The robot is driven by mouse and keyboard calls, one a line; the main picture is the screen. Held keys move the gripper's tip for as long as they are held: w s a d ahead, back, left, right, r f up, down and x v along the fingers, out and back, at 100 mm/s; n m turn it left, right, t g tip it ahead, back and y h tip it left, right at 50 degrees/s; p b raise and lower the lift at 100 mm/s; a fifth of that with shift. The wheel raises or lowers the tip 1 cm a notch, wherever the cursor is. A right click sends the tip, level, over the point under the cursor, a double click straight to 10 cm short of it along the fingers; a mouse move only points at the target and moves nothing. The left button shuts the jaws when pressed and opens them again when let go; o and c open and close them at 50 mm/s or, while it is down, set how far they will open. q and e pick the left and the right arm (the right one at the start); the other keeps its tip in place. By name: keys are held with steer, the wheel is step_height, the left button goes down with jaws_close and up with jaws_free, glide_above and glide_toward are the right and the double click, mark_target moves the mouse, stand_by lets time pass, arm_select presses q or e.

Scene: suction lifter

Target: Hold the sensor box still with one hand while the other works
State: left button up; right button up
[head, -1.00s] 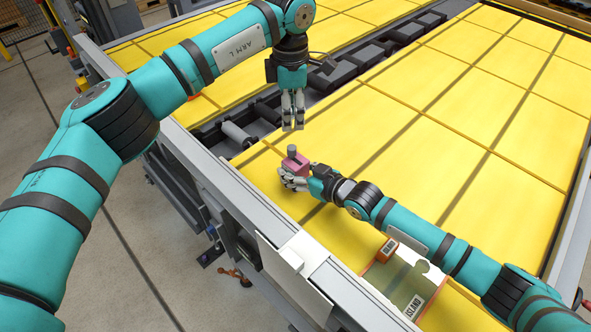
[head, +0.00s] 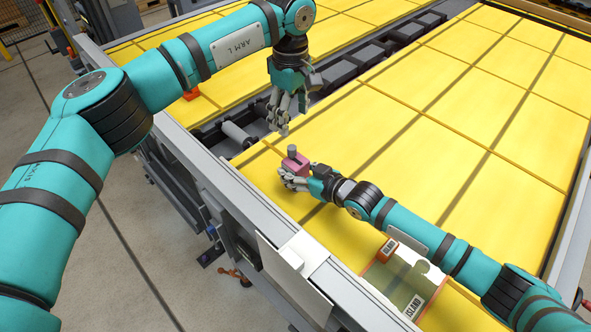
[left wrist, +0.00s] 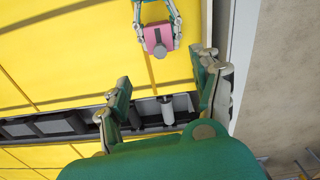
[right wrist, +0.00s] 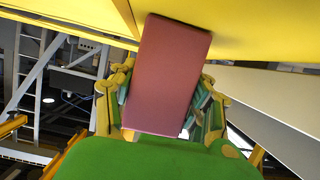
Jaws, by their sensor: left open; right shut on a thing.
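The sensor box (head: 299,164) is a small pink block with a grey cylindrical knob (head: 292,151) on top. It sits on the yellow surface near the edge rail. My right gripper (head: 290,181) is shut on it from the near side. The box also shows in the left wrist view (left wrist: 158,36) between the right fingers, and large in the right wrist view (right wrist: 168,75), its plain face towards the camera. My left gripper (head: 279,128) is open and empty, apart from the box, above and behind it. Its spread fingers show in the left wrist view (left wrist: 166,70).
Yellow panels (head: 430,130) stretch right, mostly clear. A dark gap with a grey roller (head: 238,134) lies behind the box. A grey rail (head: 215,182) borders the left. Another orange piece (head: 191,94) lies farther back.

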mark_target(292, 147)
arm_select(q)
steer(key=shift+f+m, duration=0.15)
steer(key=shift+m, duration=0.55)
steer(key=shift+f, duration=0.35)
step_height(292, 147, down, 9)
steer(key=shift+f, duration=0.1)
steer(key=shift+s, duration=0.1)
steer(key=c, duration=1.3)
